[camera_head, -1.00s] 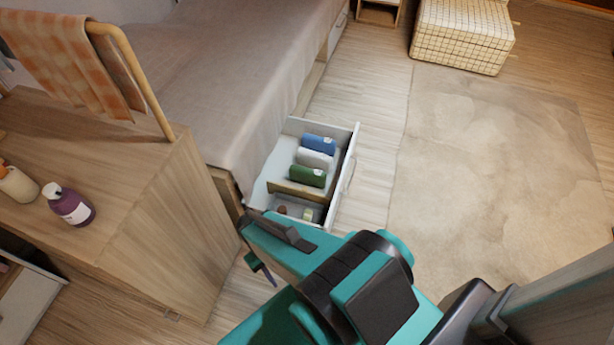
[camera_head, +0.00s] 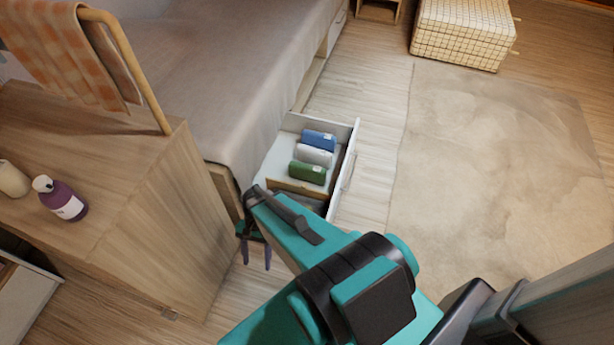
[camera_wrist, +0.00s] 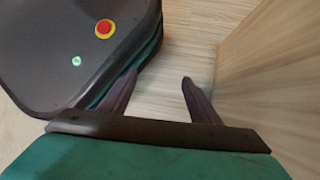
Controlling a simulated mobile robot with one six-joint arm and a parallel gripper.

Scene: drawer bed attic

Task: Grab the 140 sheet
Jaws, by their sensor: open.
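Three rolled sheets lie side by side in the open bed drawer (camera_head: 352,160): a blue roll (camera_head: 319,140) at the back, a white roll (camera_head: 314,156) in the middle and a green roll (camera_head: 307,172) in front. Each has a small pale label, too small to read, so I cannot tell which is the 140 sheet. My gripper (camera_head: 257,262) hangs to the lower left of the drawer, outside it, by the wooden cabinet. In the wrist view my gripper (camera_wrist: 160,85) is open and empty, fingers apart over the floor. No sheet shows there.
The wooden cabinet (camera_head: 170,215) stands left of my gripper, with a purple bottle (camera_head: 62,200) on top. The bed (camera_head: 225,85) is behind the drawer. A divider (camera_head: 298,188) crosses the drawer; my arm hides part of its front. The rug (camera_head: 490,160) at right is clear.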

